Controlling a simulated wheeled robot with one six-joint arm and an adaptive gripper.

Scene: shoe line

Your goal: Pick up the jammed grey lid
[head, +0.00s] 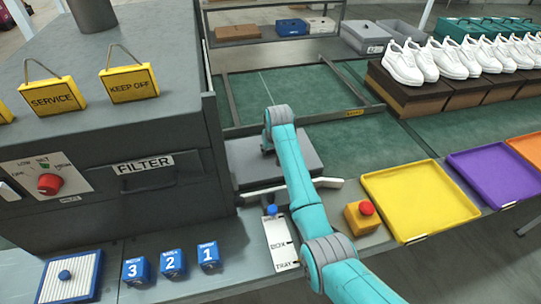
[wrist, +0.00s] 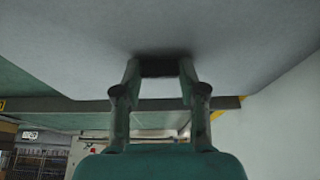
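The grey lid (head: 303,155) is a flat grey slab on the line beside the machine, partly hidden by my arm. In the wrist view, a broad pale grey surface (wrist: 60,45), seemingly the lid, fills the upper part, close to the fingertips. My gripper (wrist: 159,70) has its two fingers partly closed, with a dark block between the tips that seems to be a grip on the lid. In the head view my arm reaches over the lid, and the fingers cannot be made out there.
The dark machine with its FILTER drawer (head: 145,172) stands close on the left. A red button on a yellow box (head: 361,217) and a yellow tray (head: 418,198) lie to the right. Blue numbered blocks (head: 172,263) stand in front. White shoes (head: 402,63) sit on boxes behind.

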